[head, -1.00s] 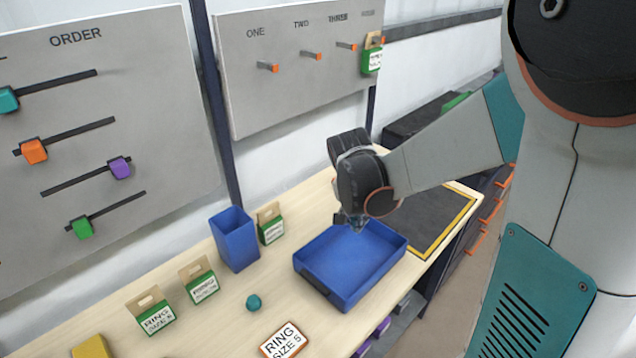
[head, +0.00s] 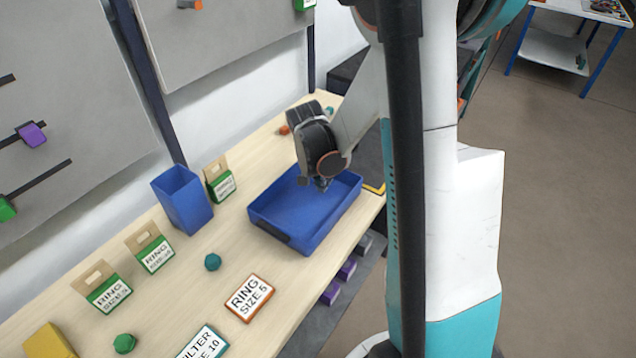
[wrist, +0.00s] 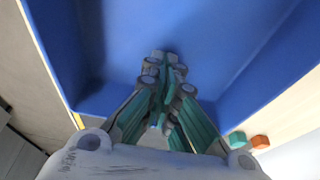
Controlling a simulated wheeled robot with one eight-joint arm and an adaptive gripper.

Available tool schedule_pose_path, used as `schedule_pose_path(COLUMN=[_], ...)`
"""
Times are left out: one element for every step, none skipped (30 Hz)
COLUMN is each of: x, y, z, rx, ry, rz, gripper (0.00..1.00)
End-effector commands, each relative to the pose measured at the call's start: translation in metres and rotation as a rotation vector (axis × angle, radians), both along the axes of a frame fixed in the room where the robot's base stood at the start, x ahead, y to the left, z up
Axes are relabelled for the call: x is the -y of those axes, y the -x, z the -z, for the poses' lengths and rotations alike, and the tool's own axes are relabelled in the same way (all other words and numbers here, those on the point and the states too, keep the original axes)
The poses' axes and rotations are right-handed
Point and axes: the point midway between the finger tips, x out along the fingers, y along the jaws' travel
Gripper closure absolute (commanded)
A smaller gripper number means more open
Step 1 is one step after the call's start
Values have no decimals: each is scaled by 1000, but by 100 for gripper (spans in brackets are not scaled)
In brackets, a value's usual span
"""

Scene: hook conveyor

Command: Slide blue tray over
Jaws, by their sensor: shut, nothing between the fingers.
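The blue tray (head: 278,210) is a shallow open box lying flat on the wooden table, with a dark patch on its near-left wall. It looks empty. My gripper (head: 322,184) points down into the tray, towards its far right end. In the wrist view the shut fingers (wrist: 165,62) lie over the tray's blue inside (wrist: 225,50), close to one wall. Nothing is held. I cannot tell whether the fingertips touch the tray.
A tall blue bin (head: 183,200) and green-and-tan boxes (head: 220,182) stand left of the tray. A RING SIZE 5 card (head: 250,298) and a teal piece (head: 212,262) lie nearer. Panels rise behind.

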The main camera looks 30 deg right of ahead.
Motion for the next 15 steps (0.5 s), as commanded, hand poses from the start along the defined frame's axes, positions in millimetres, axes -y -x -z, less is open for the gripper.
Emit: schedule_pose_path(x=[6,9,12,14,15,17,18,18,19,19,19,19,19,19,19], y=[-2,-3,-4,-5,-6,-7,-7,-7,-7,-8,-8,-8,-8,-8,-8], z=[1,1,1,0,0,0,0,0,-1,-1,-1,-1,-1,-1,-1], rx=[0,0,0,0,0,0,0,0,0,0,0,0,0,0,0], ry=[0,0,0,0,0,0,0,0,0,0,0,0,0,0,0], rz=[3,3,3,2,1,0,0,0,0,0,0,0,0,0,0], gripper=[100,100,100,100,100,100,100,100,100,100,100,100,100,100,100])
